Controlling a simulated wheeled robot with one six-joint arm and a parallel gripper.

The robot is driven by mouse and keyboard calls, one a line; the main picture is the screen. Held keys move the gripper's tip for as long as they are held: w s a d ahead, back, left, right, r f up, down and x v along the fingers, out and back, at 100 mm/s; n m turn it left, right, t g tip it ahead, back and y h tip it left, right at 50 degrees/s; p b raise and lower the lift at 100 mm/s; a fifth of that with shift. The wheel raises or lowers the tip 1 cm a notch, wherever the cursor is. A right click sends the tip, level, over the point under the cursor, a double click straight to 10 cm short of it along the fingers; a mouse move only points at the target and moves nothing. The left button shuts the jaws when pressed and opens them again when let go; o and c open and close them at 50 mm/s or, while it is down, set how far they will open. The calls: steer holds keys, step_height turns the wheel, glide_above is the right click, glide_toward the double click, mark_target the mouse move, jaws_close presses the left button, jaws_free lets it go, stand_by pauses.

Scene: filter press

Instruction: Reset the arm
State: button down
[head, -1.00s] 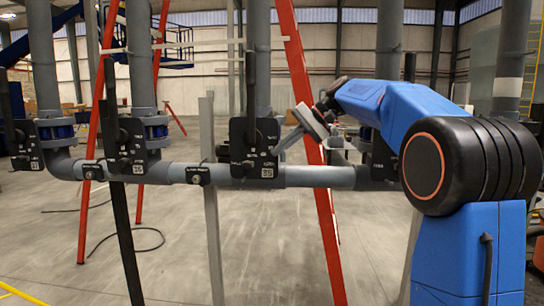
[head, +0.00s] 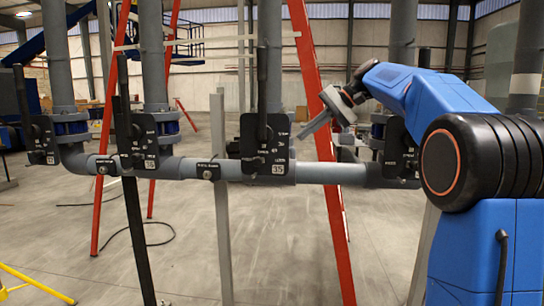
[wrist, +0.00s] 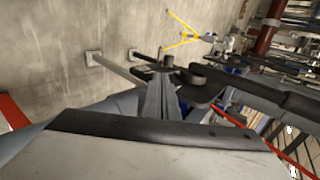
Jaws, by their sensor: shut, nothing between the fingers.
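My blue arm (head: 440,105) comes in from the right in the head view and bends over the pipe. My gripper (head: 302,136) is shut and empty. It points down and left, just right of the middle black valve plate marked 35 (head: 266,140), with a visible gap in the picture. That valve's dark lever (head: 262,90) stands upright. In the wrist view my gripper's grey fingers (wrist: 160,92) are together, with dark valve parts (wrist: 205,82) close beside or behind them; whether they touch cannot be told.
A grey horizontal pipe (head: 330,174) with several valve plates and upright levers runs across the front. Red ladder legs (head: 318,130) stand behind it. A yellow frame (head: 38,283) is on the floor at lower left. The concrete floor (head: 180,270) beyond is mostly open.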

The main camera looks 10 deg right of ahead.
steer(key=s+a+f+h, duration=0.1)
steer(key=s+f+h, duration=0.1)
steer(key=s+f, duration=0.65)
steer(key=s+a+f+h, duration=0.1)
steer(key=s+f+h, duration=0.35)
steer(key=s, duration=0.75)
steer(key=s+d+f+n+t+h, duration=0.1)
steer(key=s+d+f, duration=0.1)
steer(key=s+f, duration=0.8)
steer(key=s+d+f+n+h, duration=0.2)
steer(key=s+f, duration=0.9)
steer(key=f, duration=0.2)
steer(key=shift+d+f+n+t, duration=0.15)
steer(key=shift+f+n+t, duration=0.15)
steer(key=shift+f+t, duration=0.1)
